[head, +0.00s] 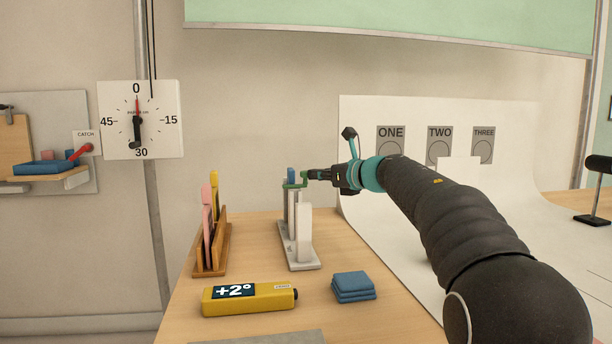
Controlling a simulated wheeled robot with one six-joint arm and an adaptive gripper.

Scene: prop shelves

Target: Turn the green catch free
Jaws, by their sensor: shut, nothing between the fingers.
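The green catch (294,185) sits at the top of a grey and white stand (301,240) on the wooden table. A small blue piece (291,174) sticks up beside the catch. My gripper (312,175) is at the right of the catch, its shut fingertips pointing left at it. The fingertips look very close to the catch; I cannot tell whether they touch it. Nothing shows between the fingers.
A wooden rack (212,258) with pink and yellow pieces stands left of the stand. In front lie a yellow level (249,298) reading +2° and a blue stack (353,287). A white backdrop with ONE, TWO, THREE panels is behind my arm. A dial (141,120) hangs on the wall.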

